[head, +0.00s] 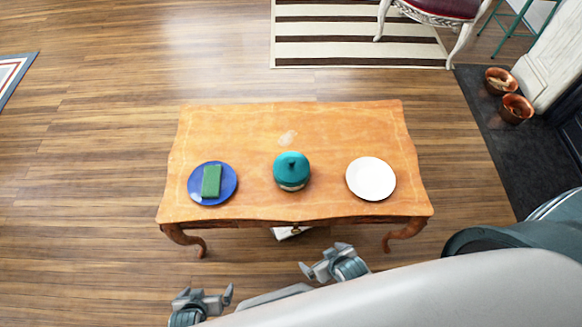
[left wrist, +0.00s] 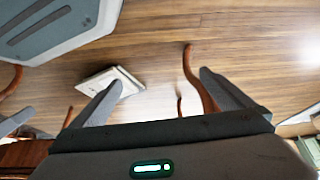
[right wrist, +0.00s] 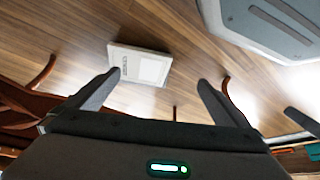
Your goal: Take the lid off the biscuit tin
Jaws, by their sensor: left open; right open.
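The biscuit tin (head: 292,184) stands upright near the middle of the wooden table. Its teal lid (head: 291,165) with a small knob sits on top of it. My left gripper (head: 204,293) is open and empty, in front of the table's near edge at the left. My right gripper (head: 322,259) is open and empty, in front of the near edge, below the tin in the head view. Both grippers are apart from the tin. The wrist views show the open fingers, with floor and table legs beyond, and not the tin.
The wooden table (head: 240,130) also bears a blue plate (head: 229,193) with a green block (head: 211,181) on it at the left, and a white plate (head: 371,179) at the right. A pale flat box (right wrist: 140,65) lies on the floor under the table. The table's back half is mostly clear.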

